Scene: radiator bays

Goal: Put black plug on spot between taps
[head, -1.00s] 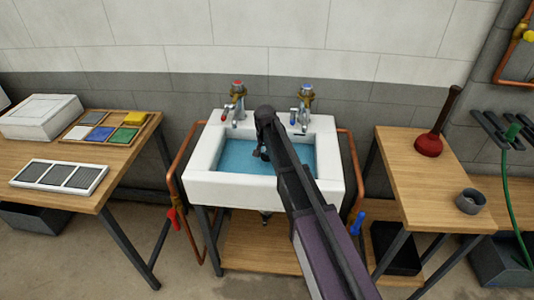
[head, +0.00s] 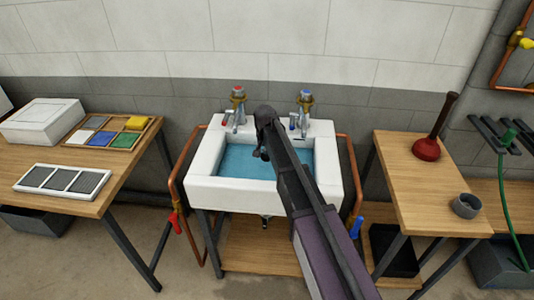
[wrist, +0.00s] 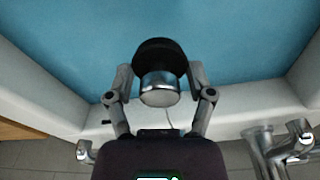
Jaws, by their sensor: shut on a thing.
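The black plug (wrist: 160,55), with a shiny metal lower part, is held between the two fingers of my gripper (wrist: 158,80) in the wrist view. My gripper (head: 262,150) is over the blue water of the white sink (head: 230,194) in the head view, where the plug is mostly hidden. The red-topped tap (head: 238,106) and the blue-topped tap (head: 304,110) stand on the back ledge. My arm covers part of the ledge between them. A tap (wrist: 275,150) also shows at the lower right of the wrist view.
Copper pipes (head: 352,175) run down both sides of the sink. The left table bears a white box (head: 42,120), a tray of coloured blocks and a grille (head: 62,180). The right table bears a plunger (head: 427,148) and a grey ring (head: 466,205).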

